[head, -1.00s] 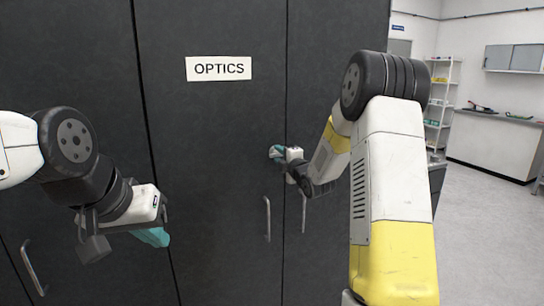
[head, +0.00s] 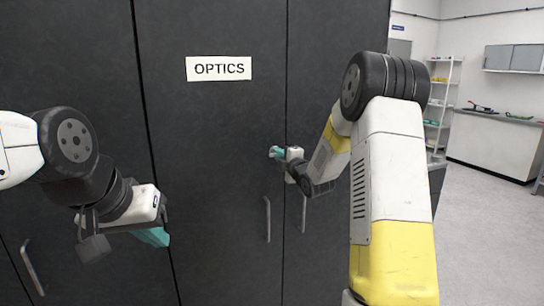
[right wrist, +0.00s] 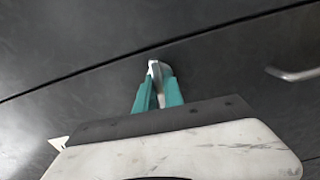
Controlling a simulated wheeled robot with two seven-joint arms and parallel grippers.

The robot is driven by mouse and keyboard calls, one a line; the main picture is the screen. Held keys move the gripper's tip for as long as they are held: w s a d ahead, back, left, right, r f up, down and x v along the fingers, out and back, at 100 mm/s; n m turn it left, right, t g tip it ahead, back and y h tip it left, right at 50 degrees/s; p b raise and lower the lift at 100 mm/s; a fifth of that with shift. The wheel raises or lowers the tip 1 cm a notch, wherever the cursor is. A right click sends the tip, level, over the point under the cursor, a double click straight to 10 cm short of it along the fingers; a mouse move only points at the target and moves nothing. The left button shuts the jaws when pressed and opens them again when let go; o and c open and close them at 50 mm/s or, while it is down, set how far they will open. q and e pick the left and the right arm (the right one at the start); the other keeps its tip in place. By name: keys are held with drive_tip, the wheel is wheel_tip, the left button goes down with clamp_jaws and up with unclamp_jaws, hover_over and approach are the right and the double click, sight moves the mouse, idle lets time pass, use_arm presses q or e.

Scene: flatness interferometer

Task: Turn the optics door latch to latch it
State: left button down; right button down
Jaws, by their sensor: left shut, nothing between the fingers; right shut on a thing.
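The optics door (head: 215,150) is a dark panel with a white OPTICS label (head: 219,69); it looks flush with its neighbours. The latch (right wrist: 154,67) is a small pale metal piece by the door's right seam, mostly hidden by my fingers. My right gripper (head: 275,153) is at the door's right edge, above the handles. In the right wrist view its teal fingers (right wrist: 158,90) are shut on the latch. The latch's exact angle is hard to tell. My left gripper (head: 158,238) is shut and empty in front of the door's lower left part.
A vertical bar handle (head: 267,219) is on the optics door, with another handle (head: 304,213) on the panel to its right. A third handle (head: 33,267) is at lower left. A shelf rack (head: 440,105), a counter (head: 495,145) and open floor are at right.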

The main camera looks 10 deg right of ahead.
drive_tip(key=m, duration=0.4)
drive_tip(key=shift+m, duration=0.4)
drive_tip(key=m, duration=0.3)
drive_tip(key=shift+m, duration=0.3)
drive_tip(key=m, duration=0.4)
drive_tip(key=shift+m, duration=0.3)
drive_tip(key=shift+f+m, duration=0.1)
drive_tip(key=shift+m, duration=1.7)
drive_tip(key=c, duration=1.5)
unclamp_jaws()
drive_tip(key=shift+o, duration=0.2)
drive_tip(key=shift+s, duration=0.1)
